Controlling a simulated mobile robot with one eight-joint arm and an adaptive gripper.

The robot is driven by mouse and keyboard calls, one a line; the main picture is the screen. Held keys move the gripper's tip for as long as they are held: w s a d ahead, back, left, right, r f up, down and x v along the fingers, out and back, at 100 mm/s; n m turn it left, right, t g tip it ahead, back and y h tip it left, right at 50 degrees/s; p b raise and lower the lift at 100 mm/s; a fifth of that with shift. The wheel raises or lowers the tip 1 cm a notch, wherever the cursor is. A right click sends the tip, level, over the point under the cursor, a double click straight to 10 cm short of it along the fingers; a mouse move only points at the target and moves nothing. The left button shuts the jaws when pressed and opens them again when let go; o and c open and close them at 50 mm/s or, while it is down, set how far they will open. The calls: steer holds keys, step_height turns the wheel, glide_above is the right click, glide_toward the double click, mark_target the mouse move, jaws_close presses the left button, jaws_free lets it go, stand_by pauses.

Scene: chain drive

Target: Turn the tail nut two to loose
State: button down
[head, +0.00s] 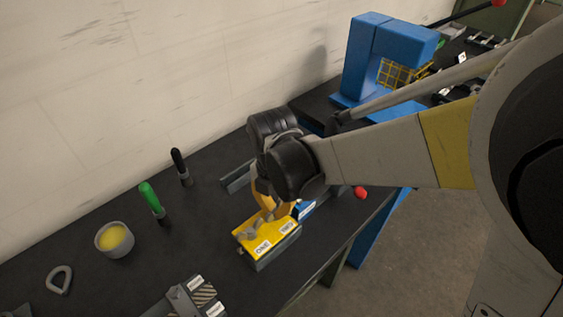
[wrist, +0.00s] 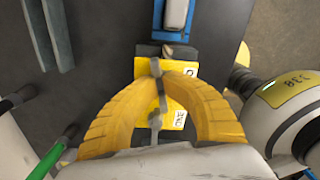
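A yellow block (head: 243,237) with white labels, one reading ONE, lies on the dark bench; it also shows in the wrist view (wrist: 178,133). A grey nut, tail nut one (wrist: 155,124), stands by the ONE label. The other grey nut, tail nut two (wrist: 156,68), is at the far end of the block beside a second, partly hidden label. My gripper (wrist: 155,72) reaches down over the block, its curved yellow fingers closed in with their tips on either side of tail nut two. In the head view my gripper (head: 268,207) partly hides that nut.
A blue part (wrist: 176,37) adjoins the block's far end. A yellow-filled cup (head: 114,239), green-handled tool (head: 150,199), black-handled tool (head: 180,165) and metal ring (head: 59,280) lie left. A red knob (head: 360,192) is near the bench edge. A blue press (head: 364,60) stands behind.

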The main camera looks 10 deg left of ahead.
mark_target(275, 206)
steer(key=shift+f, duration=0.1)
stand_by(0.3)
steer(key=c, duration=1.5)
jaws_free()
steer(key=shift+c, duration=0.2)
step_height(275, 206, up, 12)
